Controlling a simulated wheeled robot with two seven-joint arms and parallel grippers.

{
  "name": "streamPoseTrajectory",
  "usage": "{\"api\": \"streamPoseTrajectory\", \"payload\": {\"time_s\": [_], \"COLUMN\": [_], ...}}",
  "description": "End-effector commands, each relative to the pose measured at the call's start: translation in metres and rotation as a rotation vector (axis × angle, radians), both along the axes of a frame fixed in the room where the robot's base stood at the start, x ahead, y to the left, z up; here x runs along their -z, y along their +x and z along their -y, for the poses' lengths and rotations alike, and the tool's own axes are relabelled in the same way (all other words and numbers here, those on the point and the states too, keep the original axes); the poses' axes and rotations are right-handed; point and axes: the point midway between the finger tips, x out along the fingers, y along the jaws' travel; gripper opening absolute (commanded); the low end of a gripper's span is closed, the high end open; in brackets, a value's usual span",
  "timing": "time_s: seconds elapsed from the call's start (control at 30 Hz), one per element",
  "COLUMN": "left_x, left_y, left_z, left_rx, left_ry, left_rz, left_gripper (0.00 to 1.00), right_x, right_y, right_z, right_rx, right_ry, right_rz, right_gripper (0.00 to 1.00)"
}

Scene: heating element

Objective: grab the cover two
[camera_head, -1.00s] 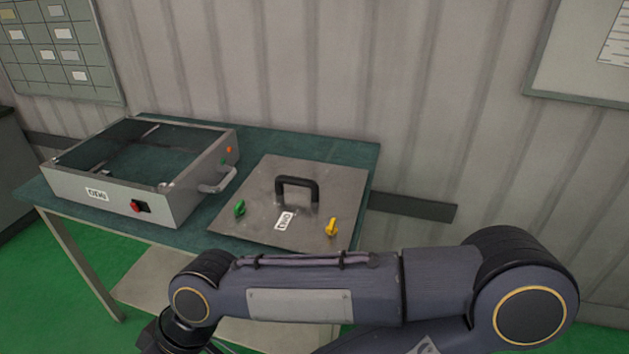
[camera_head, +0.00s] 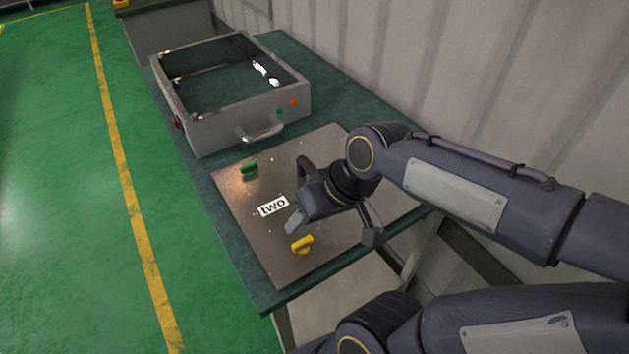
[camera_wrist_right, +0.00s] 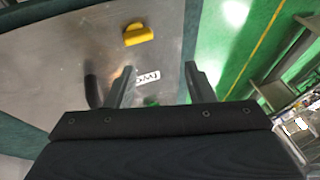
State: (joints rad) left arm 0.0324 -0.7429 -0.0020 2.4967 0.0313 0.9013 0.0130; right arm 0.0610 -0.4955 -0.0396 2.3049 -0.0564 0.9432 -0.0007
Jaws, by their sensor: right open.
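Cover two (camera_head: 240,205) is a flat metal plate lying on the green table, with a "TWO" label (camera_head: 272,206), a green knob (camera_head: 249,169) and a yellow knob (camera_head: 302,244). Its black handle (camera_head: 305,166) is mostly hidden behind my right gripper (camera_head: 333,230). That gripper is over the plate with its fingers spread and nothing seen held. In the right wrist view the handle (camera_wrist_right: 92,91) shows just left of the left finger, and the label (camera_wrist_right: 147,77) shows between the fingers. Whether the gripper touches the handle cannot be told. My left gripper is not in view.
An open metal box (camera_head: 228,125) with a side handle (camera_head: 262,133) stands on the table (camera_head: 330,92) beside the cover. A ribbed wall (camera_head: 480,80) runs behind the table. The green floor (camera_head: 60,200) at the left is clear.

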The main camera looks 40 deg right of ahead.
Motion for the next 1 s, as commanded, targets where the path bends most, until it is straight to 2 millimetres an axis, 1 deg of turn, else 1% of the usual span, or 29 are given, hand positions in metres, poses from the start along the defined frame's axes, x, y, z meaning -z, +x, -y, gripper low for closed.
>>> {"api": "streamPoseTrajectory", "payload": {"time_s": [0.03,0.1,0.17,0.2,0.3,0.4,0.5,0.6,0.83,0.97,1.0], "left_x": [-0.014,-0.023,-0.03,-0.035,-0.044,-0.05,-0.053,-0.054,-0.056,-0.061,-0.063], "left_y": [0.0,0.0,0.0,0.0,0.0,0.0,0.0,0.0,0.0,0.0,0.0], "left_z": [0.0,0.0,0.0,0.0,0.0,0.0,0.0,0.0,0.0,0.0,0.0], "left_rx": [0.0,0.0,0.0,0.0,0.0,0.0,0.0,0.0,0.0,0.0,0.0], "left_ry": [0.0,0.0,0.0,0.0,0.0,0.0,0.0,0.0,0.0,0.0,0.0], "left_rz": [0.0,0.0,0.0,0.0,0.0,0.0,0.0,0.0,0.0,0.0,0.0], "left_gripper": [0.0,0.0,0.0,0.0,0.0,0.0,0.0,0.0,0.0,0.0,0.0], "right_x": [-0.012,-0.016,-0.016,-0.013,-0.004,0.007,0.016,0.024,0.049,0.065,0.072], "right_y": [0.019,0.045,0.067,0.08,0.108,0.127,0.139,0.144,0.144,0.146,0.147], "right_z": [0.014,0.035,0.054,0.065,0.09,0.109,0.121,0.126,0.125,0.122,0.12], "right_rx": [-0.001,-0.005,-0.006,-0.009,-0.015,-0.024,-0.03,-0.032,-0.034,-0.034,-0.034], "right_ry": [-0.024,-0.067,-0.103,-0.128,-0.184,-0.23,-0.26,-0.271,-0.274,-0.273,-0.273], "right_rz": [-0.05,-0.111,-0.164,-0.198,-0.276,-0.334,-0.368,-0.385,-0.389,-0.39,-0.391], "right_gripper": [0.49,0.49,0.49,0.49,0.49,0.49,0.49,0.49,0.49,0.49,0.49]}}
